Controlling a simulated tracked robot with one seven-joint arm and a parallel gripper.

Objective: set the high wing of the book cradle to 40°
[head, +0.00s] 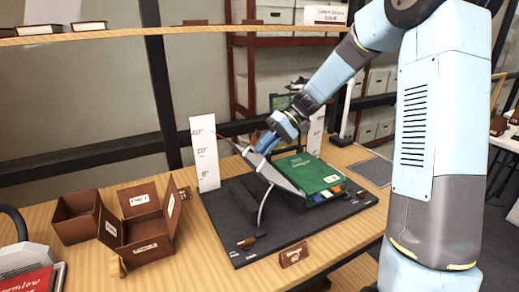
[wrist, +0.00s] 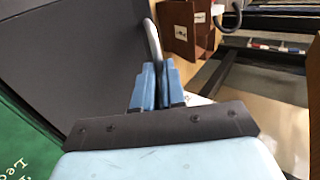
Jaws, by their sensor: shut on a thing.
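The book cradle has a dark base (head: 235,232) on the table. Its high wing (head: 277,174) is a grey panel tilted up beside a green book (head: 307,172) lying on the cradle. In the wrist view the wing's dark face (wrist: 75,55) fills the left side. A white scale (head: 205,165) marked 40°, 20° and 0° stands behind left. A thin red pointer lies near its upper marks; I cannot tell the exact reading.
Brown open boxes (head: 140,222) stand left of the cradle. A small brown sign (head: 293,255) stands at its front edge. A second white scale (head: 316,128) stands behind the cradle. A wooden shelf (head: 120,33) runs above the back.

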